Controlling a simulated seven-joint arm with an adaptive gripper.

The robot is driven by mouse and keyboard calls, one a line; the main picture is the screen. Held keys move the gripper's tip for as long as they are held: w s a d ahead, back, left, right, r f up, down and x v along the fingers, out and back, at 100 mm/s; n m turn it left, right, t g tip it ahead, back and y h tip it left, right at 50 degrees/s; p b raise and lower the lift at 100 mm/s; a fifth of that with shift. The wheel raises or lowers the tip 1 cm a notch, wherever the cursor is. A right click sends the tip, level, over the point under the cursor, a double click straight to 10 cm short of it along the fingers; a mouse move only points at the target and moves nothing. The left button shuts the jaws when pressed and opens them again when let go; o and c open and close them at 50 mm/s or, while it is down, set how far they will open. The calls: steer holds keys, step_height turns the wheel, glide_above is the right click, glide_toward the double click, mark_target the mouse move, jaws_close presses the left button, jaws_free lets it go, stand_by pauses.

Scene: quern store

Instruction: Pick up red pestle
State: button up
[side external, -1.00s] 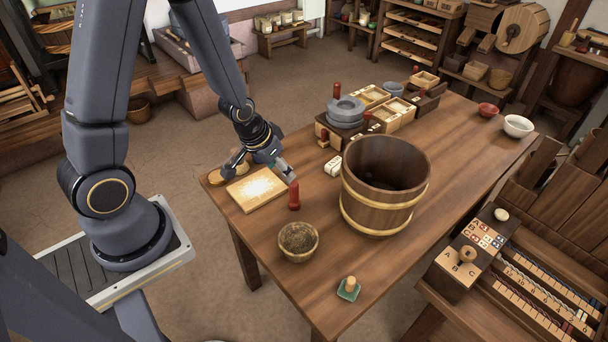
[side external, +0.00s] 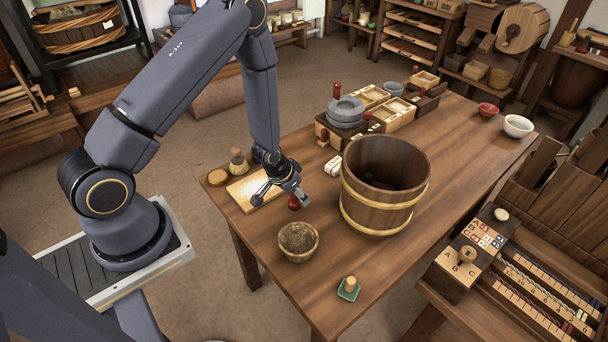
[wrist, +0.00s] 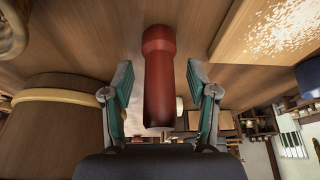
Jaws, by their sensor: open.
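The red pestle (side external: 294,203) stands upright on the wooden table, mostly hidden behind my gripper in the side view. In the wrist view the red pestle (wrist: 159,75) shows whole between the two spread fingers, with a gap on each side. My gripper (side external: 281,200) is open and low over the table at the pestle. In the wrist view my gripper (wrist: 160,90) has green-padded fingers, and neither visibly touches the pestle.
A large wooden tub (side external: 383,190) stands close on the right. A bowl of dark grains (side external: 298,241) is just in front. A board with pale powder (side external: 243,190) lies behind left. A green-based stamp (side external: 349,288) is near the front edge.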

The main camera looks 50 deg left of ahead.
steer(key=shift+w+f, duration=0.2)
steer(key=shift+f, duration=0.3)
jaws_close()
